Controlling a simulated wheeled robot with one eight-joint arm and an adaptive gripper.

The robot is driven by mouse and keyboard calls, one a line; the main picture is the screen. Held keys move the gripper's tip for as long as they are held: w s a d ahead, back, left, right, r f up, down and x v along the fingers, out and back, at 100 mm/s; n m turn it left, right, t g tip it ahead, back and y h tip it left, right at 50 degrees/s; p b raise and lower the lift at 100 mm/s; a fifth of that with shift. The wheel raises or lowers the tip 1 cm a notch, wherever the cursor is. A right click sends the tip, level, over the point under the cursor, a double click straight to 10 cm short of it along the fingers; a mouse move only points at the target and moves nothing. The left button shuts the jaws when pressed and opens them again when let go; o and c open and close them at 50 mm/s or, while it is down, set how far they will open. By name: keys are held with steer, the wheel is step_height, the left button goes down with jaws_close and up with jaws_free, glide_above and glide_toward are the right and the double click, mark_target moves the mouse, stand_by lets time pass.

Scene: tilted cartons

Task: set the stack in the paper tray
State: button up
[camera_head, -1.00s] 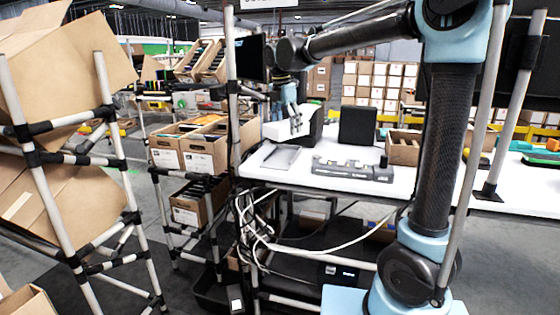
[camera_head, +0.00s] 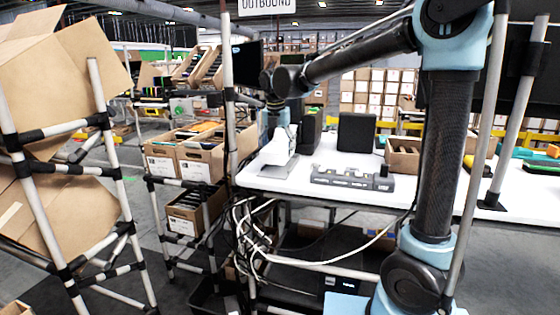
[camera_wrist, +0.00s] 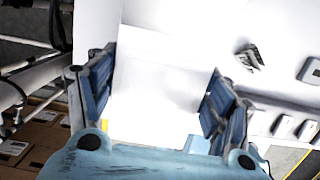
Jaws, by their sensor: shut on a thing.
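The stack (camera_head: 276,152) is white and is held tilted below my gripper (camera_head: 280,124), over the left end of the white table. In the wrist view the stack (camera_wrist: 155,75) fills the space between the two blue fingers of my gripper (camera_wrist: 158,98), which is shut on it. The paper tray (camera_head: 280,169) is a flat grey shape under the stack on the table; most of it is hidden. I cannot tell whether the stack touches the tray.
A grey device (camera_head: 352,179) lies right of the tray, with a black panel (camera_head: 356,132) behind it. A carton (camera_head: 403,158) stands further right. A frame post (camera_head: 230,100) rises at the table's left edge. Cartons (camera_head: 195,160) stand left of it.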

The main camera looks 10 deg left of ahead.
mark_target(277, 147)
steer(key=shift+f, duration=2.05)
steer(key=o, duration=1.4)
steer(key=r, duration=0.4)
steer(key=s+r, duration=0.1)
steer(key=r, duration=0.3)
steer(key=s+r, duration=0.1)
steer(key=r, duration=0.3)
